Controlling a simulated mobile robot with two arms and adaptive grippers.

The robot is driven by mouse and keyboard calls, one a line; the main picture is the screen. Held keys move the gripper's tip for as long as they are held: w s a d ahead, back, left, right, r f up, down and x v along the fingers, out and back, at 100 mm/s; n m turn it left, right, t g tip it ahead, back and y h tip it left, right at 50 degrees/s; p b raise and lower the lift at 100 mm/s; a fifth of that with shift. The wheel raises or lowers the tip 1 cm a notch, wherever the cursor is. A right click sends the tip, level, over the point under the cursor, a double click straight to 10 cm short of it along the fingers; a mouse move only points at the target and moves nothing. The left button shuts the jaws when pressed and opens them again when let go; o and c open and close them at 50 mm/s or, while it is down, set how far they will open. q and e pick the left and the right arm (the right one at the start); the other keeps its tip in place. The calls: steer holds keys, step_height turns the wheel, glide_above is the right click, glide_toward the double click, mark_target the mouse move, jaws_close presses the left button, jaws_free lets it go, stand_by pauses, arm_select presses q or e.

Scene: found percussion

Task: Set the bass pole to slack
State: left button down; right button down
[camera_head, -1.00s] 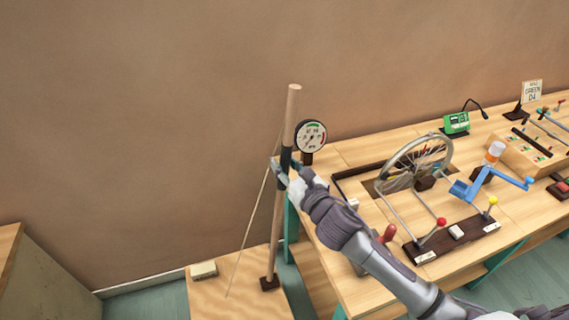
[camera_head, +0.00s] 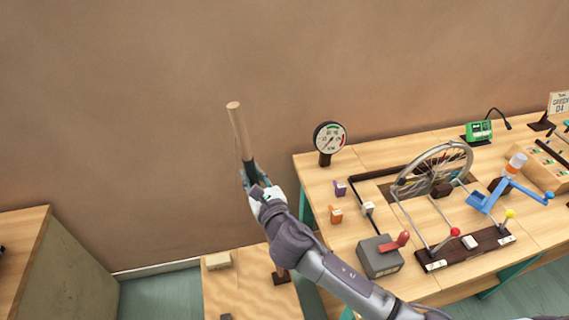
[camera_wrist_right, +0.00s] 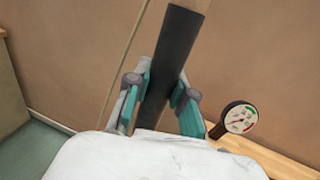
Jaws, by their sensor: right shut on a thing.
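The bass pole (camera_head: 240,130) is a wooden pole with a dark sleeve, tilted to the left in the head view. My right gripper (camera_head: 250,180) is shut on the dark sleeve. The right wrist view shows the dark sleeve (camera_wrist_right: 172,60) between the fingers of my right gripper (camera_wrist_right: 162,98). The pole's lower part is mostly hidden behind my right arm. A round dial gauge (camera_head: 330,138) stands on the bench to the right of the pole, and it also shows in the right wrist view (camera_wrist_right: 238,117). My left gripper is not in view.
The workbench (camera_head: 300,172) on the right carries a spoked wheel (camera_head: 432,168), a grey box with a red lever (camera_head: 380,257), a blue crank (camera_head: 485,202) and a green device (camera_head: 478,131). A low wooden platform (camera_head: 225,290) holds a small pale block (camera_head: 218,260). The wall side at left is clear.

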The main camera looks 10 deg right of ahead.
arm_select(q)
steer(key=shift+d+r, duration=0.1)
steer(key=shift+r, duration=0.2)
arm_select(e)
steer(key=shift+n, duration=0.5)
steer(key=a, duration=0.2)
steer(key=a+f, duration=0.1)
steer(key=a, duration=0.1)
steer(key=shift+s+a, duration=0.2)
steer(key=c, duration=1.2)
jaws_free()
steer(key=shift+a, duration=0.15)
steer(key=shift+c, duration=0.2)
steer(key=shift+o, duration=1.4)
steer(key=shift+a, duration=0.25)
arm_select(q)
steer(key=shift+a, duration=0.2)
arm_select(e)
steer(key=shift+d+r, duration=0.1)
steer(key=shift+d, duration=0.1)
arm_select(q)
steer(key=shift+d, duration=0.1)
arm_select(e)
steer(key=v, duration=1.2)
steer(key=shift+r, duration=0.15)
